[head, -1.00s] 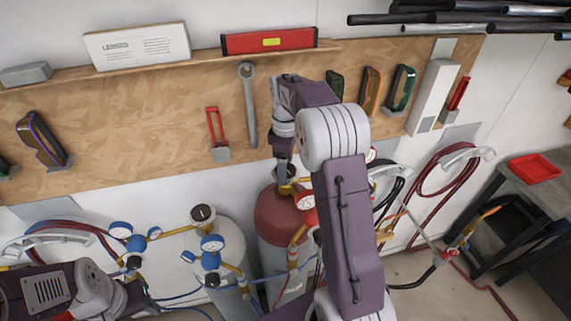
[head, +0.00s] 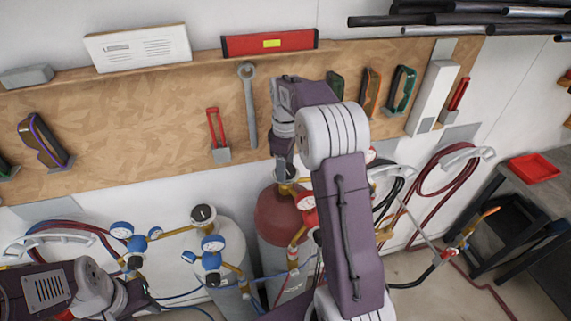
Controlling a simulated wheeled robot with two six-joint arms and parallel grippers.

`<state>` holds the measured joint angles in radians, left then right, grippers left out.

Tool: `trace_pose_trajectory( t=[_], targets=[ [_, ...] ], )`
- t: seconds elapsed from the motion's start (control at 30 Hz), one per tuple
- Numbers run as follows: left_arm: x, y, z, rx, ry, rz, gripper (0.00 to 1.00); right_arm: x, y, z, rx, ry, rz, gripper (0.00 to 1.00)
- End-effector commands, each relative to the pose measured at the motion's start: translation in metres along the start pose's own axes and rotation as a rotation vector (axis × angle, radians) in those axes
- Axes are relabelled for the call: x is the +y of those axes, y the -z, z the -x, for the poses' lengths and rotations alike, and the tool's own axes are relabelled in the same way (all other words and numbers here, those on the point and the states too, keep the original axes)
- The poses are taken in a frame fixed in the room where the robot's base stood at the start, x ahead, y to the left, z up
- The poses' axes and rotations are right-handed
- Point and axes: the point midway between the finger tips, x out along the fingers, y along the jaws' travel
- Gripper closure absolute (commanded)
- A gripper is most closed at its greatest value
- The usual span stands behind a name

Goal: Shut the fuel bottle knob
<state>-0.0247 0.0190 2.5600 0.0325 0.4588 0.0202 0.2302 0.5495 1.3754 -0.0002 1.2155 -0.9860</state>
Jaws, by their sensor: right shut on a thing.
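The red fuel bottle (head: 278,222) stands against the wall in the middle of the head view, with a brass valve and a red gauge (head: 305,202) at its top. My right gripper (head: 285,172) points down onto the top of this bottle and is shut on its knob. The knob itself is mostly hidden by the gripper. My left arm comes in at the lower left, and its gripper (head: 140,297) is low beside the grey bottle; its fingers are too unclear to tell open or shut.
A grey bottle (head: 232,240) with a black-topped valve (head: 203,214) and blue gauges (head: 212,244) stands left of the red one. Hoses hang on the wall at both sides. A tool board (head: 120,120) is behind. A dark cart with a red tray (head: 534,168) is at right.

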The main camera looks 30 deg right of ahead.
Motion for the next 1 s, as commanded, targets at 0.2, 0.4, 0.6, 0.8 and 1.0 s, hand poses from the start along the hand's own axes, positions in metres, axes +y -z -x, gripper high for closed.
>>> trace_pose_trajectory(
  t=[0.2, 0.4, 0.6, 0.8, 1.0],
  targets=[
    [0.000, 0.001, 0.011, 0.000, 0.000, 0.000, 0.54, -0.001, -0.001, 0.001, -0.003, 0.005, -0.189, 0.85],
    [0.000, 0.002, 0.019, 0.000, 0.000, 0.000, 0.54, -0.001, -0.001, 0.001, -0.004, 0.004, -0.380, 0.85],
    [0.001, 0.003, 0.025, 0.000, 0.000, 0.000, 0.54, -0.001, -0.001, 0.001, -0.005, 0.005, -0.570, 0.85],
    [0.001, 0.003, 0.031, 0.000, 0.000, 0.000, 0.54, -0.001, -0.001, 0.001, -0.004, 0.004, -0.760, 0.85],
    [0.001, 0.004, 0.036, 0.000, 0.000, 0.000, 0.54, -0.001, -0.001, 0.000, -0.004, 0.003, -0.950, 0.85]
  ],
)
